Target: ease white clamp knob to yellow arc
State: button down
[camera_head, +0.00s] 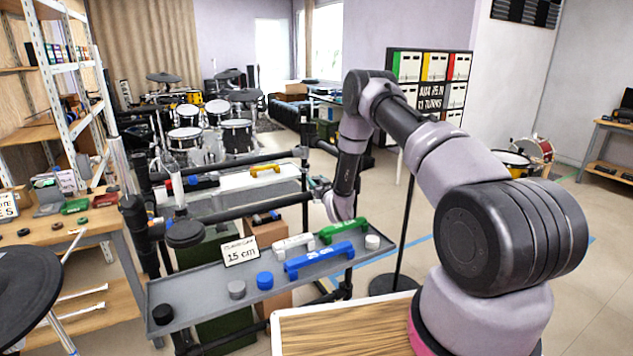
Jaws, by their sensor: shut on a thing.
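My arm reaches over from the right and bends down at the wrist. My gripper (319,189) is small in this view, at the right end of the black rack bar (250,206), beside the clamp there. It is shut on what appears to be the white clamp knob, whose body is mostly hidden by the fingers and wrist. I cannot make out the knob's pointer or a yellow arc on the clamp. How far the knob is turned cannot be told.
Below the gripper a grey tray (205,310) holds a blue handle (319,260), a green handle (343,229), a white handle (293,243), several round knobs and a "15 cm" card (240,251). A second tray behind holds a yellow handle (265,170). A black stand (394,285) is close right.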

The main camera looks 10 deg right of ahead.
jog(key=n+g+y, duration=0.1)
jog(key=n+y, duration=0.1)
jog(key=y, duration=0.1)
jog(key=n+g+y, duration=0.1)
jog(key=n+y, duration=0.1)
jog(key=y, duration=0.1)
jog(key=n+g+y, duration=0.2)
jog(key=y, duration=0.1)
jog(key=shift+w+d+n, duration=0.1)
jog(key=shift+d+n, duration=0.15)
jog(key=shift+n, duration=0.05)
jog(key=n+g+y, duration=0.2)
jog(key=g, duration=0.1)
jog(key=n+g+y, duration=0.3)
jog(key=g, duration=0.1)
jog(key=shift+a, duration=0.15)
jog(key=shift+n+g, duration=0.3)
jog(key=shift+c, duration=1.5)
grip_release()
jog(key=v, duration=1)
jog(key=shift+d, duration=0.35)
jog(key=shift+f, duration=0.1)
